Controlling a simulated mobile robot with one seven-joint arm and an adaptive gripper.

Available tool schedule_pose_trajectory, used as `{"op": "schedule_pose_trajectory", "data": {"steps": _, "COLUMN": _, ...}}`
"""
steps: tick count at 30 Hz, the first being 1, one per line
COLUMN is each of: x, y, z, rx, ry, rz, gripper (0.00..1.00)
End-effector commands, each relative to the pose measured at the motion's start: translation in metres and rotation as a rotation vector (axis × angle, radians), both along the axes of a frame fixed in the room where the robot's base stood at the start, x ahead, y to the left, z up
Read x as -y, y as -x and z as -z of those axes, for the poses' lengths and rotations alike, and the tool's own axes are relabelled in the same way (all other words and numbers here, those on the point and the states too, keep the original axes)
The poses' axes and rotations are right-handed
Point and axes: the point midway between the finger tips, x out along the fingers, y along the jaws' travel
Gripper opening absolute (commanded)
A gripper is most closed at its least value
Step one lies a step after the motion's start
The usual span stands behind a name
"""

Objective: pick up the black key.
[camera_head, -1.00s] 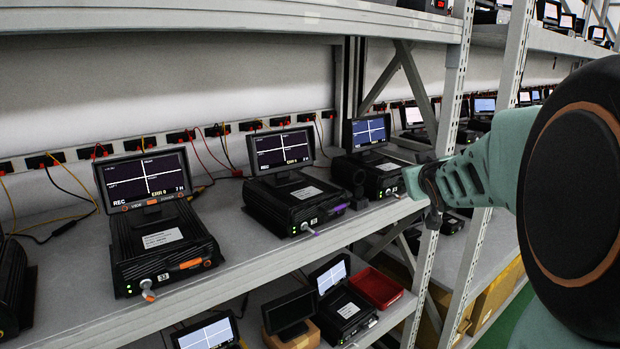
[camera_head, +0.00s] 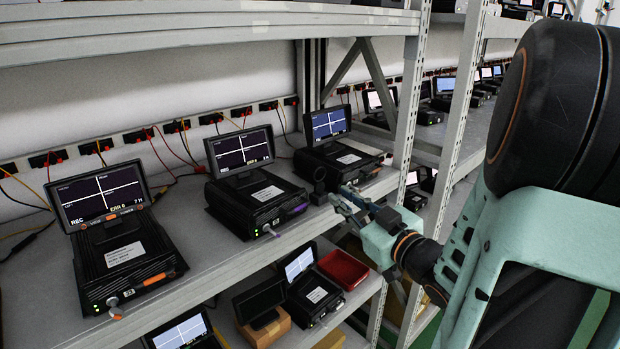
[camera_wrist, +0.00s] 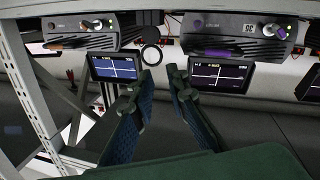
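I cannot clearly make out the black key. A small dark shape (camera_wrist: 86,26) on the front of the right-hand recorder may be it; it is too small to be sure. That recorder (camera_head: 335,160) stands on the upper shelf, its front partly behind my gripper in the head view. My gripper (camera_head: 346,199) is in front of the shelf edge, below and right of that recorder's front. In the wrist view my gripper's fingers (camera_wrist: 157,78) are apart with nothing between them.
The middle recorder (camera_head: 250,205) has a silver key and purple handle; the left recorder (camera_head: 130,255) has an orange-tipped key. A rack upright (camera_head: 408,110) is close to my arm. A red tray (camera_head: 343,270) sits below.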

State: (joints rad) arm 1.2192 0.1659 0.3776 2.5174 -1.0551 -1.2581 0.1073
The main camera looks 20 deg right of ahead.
Motion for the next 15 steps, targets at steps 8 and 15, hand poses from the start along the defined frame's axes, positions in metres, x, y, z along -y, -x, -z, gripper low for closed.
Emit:
{"op": "schedule_pose_trajectory", "data": {"steps": 8, "x": -0.008, "y": -0.028, "z": -0.002, "rx": 0.013, "ry": -0.012, "rz": -0.013, "gripper": 0.14}}
{"op": "schedule_pose_trajectory", "data": {"steps": 15, "x": -0.01, "y": -0.052, "z": -0.002, "rx": 0.011, "ry": -0.01, "rz": -0.011, "gripper": 0.14}}
